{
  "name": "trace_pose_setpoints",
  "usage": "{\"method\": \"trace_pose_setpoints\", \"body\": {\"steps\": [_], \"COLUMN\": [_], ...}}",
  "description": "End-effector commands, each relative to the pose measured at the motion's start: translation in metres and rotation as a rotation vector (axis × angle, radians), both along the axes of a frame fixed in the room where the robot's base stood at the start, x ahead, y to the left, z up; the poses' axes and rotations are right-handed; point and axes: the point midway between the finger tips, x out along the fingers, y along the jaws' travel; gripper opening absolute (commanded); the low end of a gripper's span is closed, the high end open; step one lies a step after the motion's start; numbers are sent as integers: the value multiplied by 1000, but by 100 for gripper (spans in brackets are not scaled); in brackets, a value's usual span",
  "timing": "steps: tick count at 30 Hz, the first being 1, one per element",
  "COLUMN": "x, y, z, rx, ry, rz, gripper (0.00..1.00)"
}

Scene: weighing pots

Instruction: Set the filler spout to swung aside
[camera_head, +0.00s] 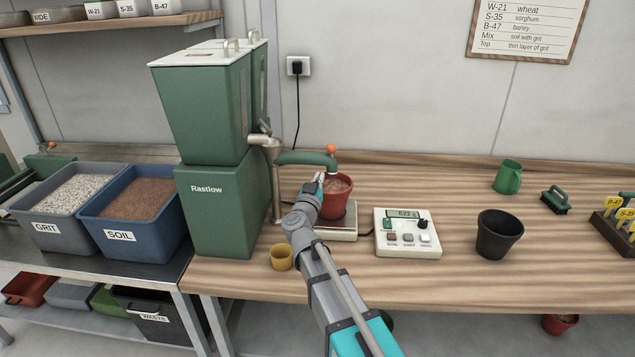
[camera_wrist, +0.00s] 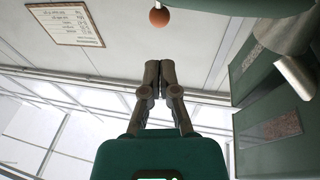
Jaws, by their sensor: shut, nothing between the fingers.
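The filler spout (camera_head: 303,158) is a green curved tube on a metal post beside the green Rastlow machine (camera_head: 225,205). Its free end, with an orange knob (camera_head: 331,148), reaches over the red pot (camera_head: 337,203) on the scale. My gripper (camera_head: 320,178) is just below the spout, in front of the pot's left part, and hides some of it. In the wrist view the fingers (camera_wrist: 158,68) are closed together and empty. The orange knob (camera_wrist: 159,17) and part of the spout (camera_wrist: 235,5) show above them, apart from the fingertips.
The pot holds brown material. A control box (camera_head: 407,232) stands right of the scale, then a black pot (camera_head: 498,234). A small yellow cup (camera_head: 281,257) stands left of my arm. Grit (camera_head: 45,228) and soil (camera_head: 108,228) bins sit at left. The bench behind the control box is clear.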

Motion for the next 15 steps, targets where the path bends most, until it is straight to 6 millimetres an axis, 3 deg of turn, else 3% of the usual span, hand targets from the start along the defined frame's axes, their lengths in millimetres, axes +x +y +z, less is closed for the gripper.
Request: {"method": "trace_pose_setpoints", "body": {"steps": [15], "x": [78], "y": [-14], "z": [16], "rx": [0], "ry": [0], "rz": [-1], "gripper": [0]}}
